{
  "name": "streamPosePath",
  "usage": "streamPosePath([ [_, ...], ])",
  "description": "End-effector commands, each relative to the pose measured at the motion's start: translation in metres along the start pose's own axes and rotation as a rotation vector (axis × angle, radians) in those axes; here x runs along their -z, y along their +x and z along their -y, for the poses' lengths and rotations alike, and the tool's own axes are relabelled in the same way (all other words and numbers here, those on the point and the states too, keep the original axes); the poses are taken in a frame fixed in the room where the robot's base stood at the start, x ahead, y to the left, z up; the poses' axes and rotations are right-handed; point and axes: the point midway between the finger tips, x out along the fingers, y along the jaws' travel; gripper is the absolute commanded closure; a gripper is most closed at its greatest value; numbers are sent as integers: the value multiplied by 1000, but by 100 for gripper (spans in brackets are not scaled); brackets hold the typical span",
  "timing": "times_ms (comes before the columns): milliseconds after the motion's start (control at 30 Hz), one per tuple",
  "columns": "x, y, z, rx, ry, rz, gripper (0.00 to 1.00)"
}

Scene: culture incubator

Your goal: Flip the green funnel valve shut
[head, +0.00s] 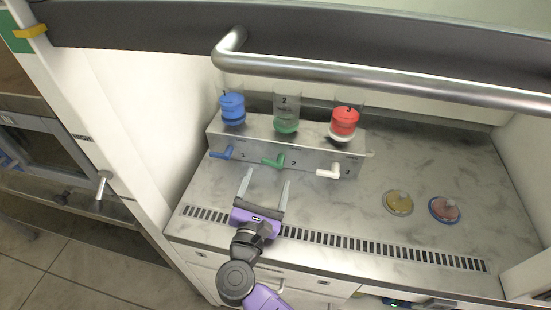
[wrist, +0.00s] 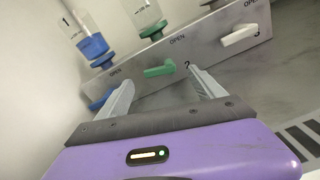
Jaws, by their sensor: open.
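The green valve handle (head: 273,161) is on the front face of the metal manifold box (head: 312,153), below funnel 2, and points left in the head view. In the wrist view the green handle (wrist: 160,71) lies ahead, between the lines of my two fingers. The green funnel (head: 286,118) stands on top of the box. My gripper (head: 264,187) is open and empty, in front of the box and a little short of the green handle. Its purple body (wrist: 170,150) fills the lower wrist view.
A blue handle (head: 221,153) is to the left and a white handle (head: 328,172) to the right. Blue (head: 232,109) and red (head: 344,121) funnel parts flank the green one. Two dishes (head: 397,203) (head: 444,210) lie at right. A steel bar (head: 390,79) crosses above.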

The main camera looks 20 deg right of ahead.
Motion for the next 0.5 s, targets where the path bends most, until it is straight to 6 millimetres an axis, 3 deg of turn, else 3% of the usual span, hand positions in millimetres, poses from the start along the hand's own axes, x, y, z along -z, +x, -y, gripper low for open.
streamPosePath([
  [500, -2, 68, 0, 0, -3, 2, 22],
])
